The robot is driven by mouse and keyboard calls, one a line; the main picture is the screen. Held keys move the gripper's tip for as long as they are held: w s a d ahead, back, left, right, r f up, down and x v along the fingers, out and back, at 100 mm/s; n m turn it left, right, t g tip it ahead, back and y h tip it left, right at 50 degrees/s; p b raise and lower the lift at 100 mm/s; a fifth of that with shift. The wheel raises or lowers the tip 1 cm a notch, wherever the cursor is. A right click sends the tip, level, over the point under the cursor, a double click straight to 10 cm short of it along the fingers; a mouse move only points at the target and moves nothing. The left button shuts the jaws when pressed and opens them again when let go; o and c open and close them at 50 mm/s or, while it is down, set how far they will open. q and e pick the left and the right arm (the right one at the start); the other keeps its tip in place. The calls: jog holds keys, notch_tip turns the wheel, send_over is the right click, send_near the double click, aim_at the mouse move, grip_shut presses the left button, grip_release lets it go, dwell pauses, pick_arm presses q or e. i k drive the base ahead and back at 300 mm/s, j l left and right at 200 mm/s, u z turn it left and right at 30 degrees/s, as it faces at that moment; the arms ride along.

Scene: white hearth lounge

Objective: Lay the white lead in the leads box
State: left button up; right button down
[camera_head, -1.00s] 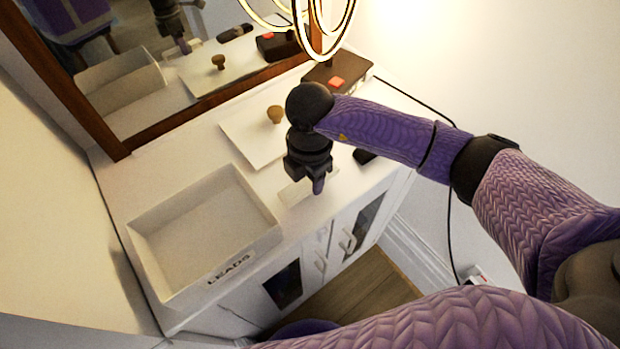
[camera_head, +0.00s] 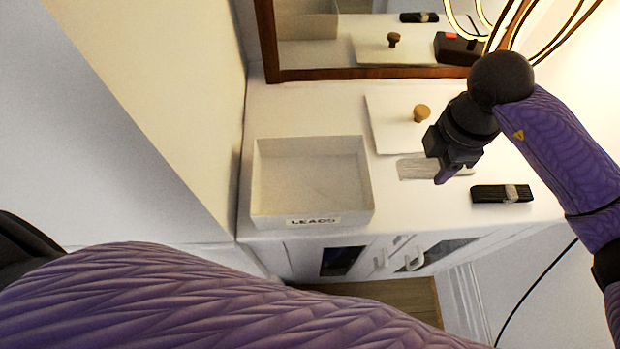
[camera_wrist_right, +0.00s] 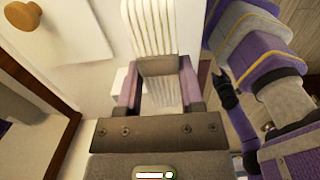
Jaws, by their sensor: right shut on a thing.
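The white lead (camera_head: 411,169) is a flat, pale bundle with ridged strands. My right gripper (camera_head: 444,170) is shut on it, just right of the box. In the right wrist view the lead (camera_wrist_right: 152,30) runs between the two purple fingers (camera_wrist_right: 158,92). I cannot tell whether it touches the cabinet top or hangs just above it. The leads box (camera_head: 350,217) is an open white tray labelled LEADS, and looks empty. My left gripper is out of view; a purple part of my own body fills the bottom of the head view.
A white panel with a wooden knob (camera_head: 421,113) lies behind the lead. A black bundled lead (camera_head: 501,194) lies right of my gripper. A brown-framed mirror (camera_head: 355,74) stands at the back, with gold rings (camera_head: 560,35) at upper right. The cabinet front edge is close.

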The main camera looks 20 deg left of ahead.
aim_at(287, 189)
jog(key=l+u, duration=0.2)
jog(key=u, duration=0.3)
jog(key=l+u, duration=0.25)
jog(key=u, duration=0.2)
jog(key=l+u, duration=0.25)
jog(key=u, duration=0.25)
jog(key=k+l+u, duration=0.1)
jog(key=u, duration=0.35)
jog(key=k+l+u, duration=0.1)
jog(key=l+u, duration=0.15)
jog(key=u, duration=0.25)
